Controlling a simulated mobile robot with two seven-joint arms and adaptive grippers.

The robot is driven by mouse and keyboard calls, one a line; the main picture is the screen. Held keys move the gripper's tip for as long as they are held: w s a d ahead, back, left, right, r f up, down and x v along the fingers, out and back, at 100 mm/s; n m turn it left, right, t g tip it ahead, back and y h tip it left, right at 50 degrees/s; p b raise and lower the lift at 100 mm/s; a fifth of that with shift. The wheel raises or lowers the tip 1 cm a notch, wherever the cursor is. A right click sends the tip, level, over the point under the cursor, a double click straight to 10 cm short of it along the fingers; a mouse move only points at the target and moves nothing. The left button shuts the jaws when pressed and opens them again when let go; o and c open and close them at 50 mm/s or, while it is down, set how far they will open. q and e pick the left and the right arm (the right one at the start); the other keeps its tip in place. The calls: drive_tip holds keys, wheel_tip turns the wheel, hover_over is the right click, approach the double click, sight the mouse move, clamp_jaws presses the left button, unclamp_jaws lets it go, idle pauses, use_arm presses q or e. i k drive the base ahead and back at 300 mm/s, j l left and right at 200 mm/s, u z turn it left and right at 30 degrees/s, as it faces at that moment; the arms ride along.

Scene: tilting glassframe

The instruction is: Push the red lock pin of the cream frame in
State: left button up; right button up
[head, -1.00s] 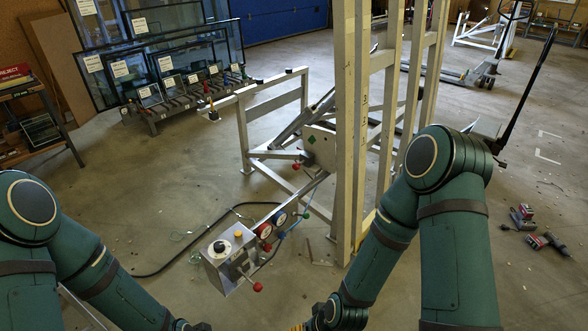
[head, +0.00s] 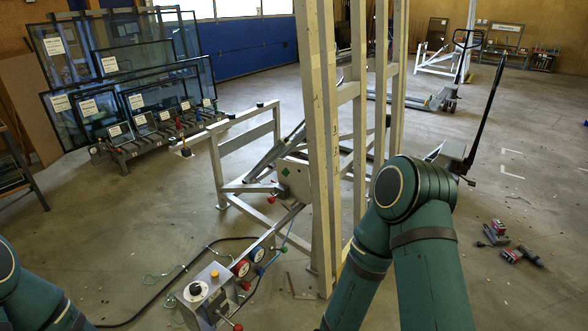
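The cream frame (head: 331,150) stands upright in the middle of the head view, with tall posts and a lower side frame to their left. A small red knob (head: 271,199) shows low on it, beside a pale plate with a green mark. It may be the lock pin; I cannot tell how far it sticks out. More red knobs sit by the control box (head: 206,296), on an arm in front of the frame. My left arm is at the lower left edge and my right arm is right of the posts. Both grippers are out of view.
A rack of glass panes (head: 120,95) stands at the back left. A black hose (head: 165,290) lies on the floor by the control box. A pallet truck (head: 450,160) stands behind right. Power tools (head: 510,255) lie on the floor at right.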

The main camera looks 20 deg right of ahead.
sight(271, 200)
drive_tip(key=i+l+z, duration=0.2)
drive_tip(key=i+l, duration=0.75)
drive_tip(key=i+l+z, duration=0.2)
drive_tip(key=i+l, duration=0.65)
drive_tip(key=i, duration=0.15)
